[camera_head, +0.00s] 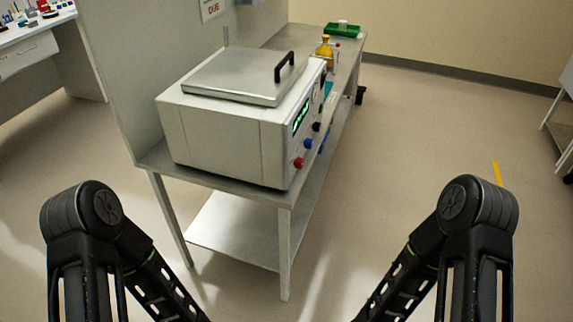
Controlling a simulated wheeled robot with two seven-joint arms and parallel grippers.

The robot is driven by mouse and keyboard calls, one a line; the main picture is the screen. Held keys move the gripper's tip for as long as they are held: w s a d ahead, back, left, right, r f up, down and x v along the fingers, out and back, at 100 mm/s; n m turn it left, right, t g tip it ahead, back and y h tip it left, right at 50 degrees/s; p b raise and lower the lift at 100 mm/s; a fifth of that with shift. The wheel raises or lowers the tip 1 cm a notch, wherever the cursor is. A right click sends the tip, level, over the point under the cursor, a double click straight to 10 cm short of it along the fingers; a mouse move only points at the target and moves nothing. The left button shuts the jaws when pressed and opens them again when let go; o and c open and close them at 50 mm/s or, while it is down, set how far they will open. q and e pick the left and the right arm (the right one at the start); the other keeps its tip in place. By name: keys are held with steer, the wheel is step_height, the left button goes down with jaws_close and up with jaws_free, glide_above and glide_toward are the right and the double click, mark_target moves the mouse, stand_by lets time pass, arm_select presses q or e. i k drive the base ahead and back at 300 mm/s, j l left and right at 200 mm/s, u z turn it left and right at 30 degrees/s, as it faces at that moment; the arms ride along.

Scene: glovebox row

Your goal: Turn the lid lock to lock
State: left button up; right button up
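A white boxy device (218,138) stands on the near end of a metal bench. Its flat grey metal lid (238,76) lies closed on top and carries a black handle (285,66). The front panel faces right and is seen at a steep angle. It shows a green display (301,117) and red, blue and black knobs, among them a red knob (299,163) and a blue knob (308,143). I cannot tell which part is the lid lock. Both my arms reach down out of the bottom of the picture, and neither gripper shows.
The metal bench (240,193) has a lower shelf (232,232). Behind the device stand an amber bottle (325,50) and a green tray (342,30). A grey partition (120,60) borders the bench's left side. The floor (410,140) right of the bench is clear.

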mark_target(298, 163)
steer(key=i+l+u, duration=0.1)
steer(key=l+u, duration=0.25)
steer(key=i+l+u, duration=0.1)
steer(key=u, duration=0.25)
steer(key=l+u, duration=0.35)
steer(key=i+l+u, duration=0.2)
steer(key=l, duration=0.85)
steer(key=k+l+u, duration=0.2)
steer(key=l, duration=0.85)
steer(key=l+u, duration=0.2)
steer(key=l, duration=0.9)
steer(key=k+l, duration=0.1)
steer(key=l, duration=1.75)
steer(key=k, duration=0.05)
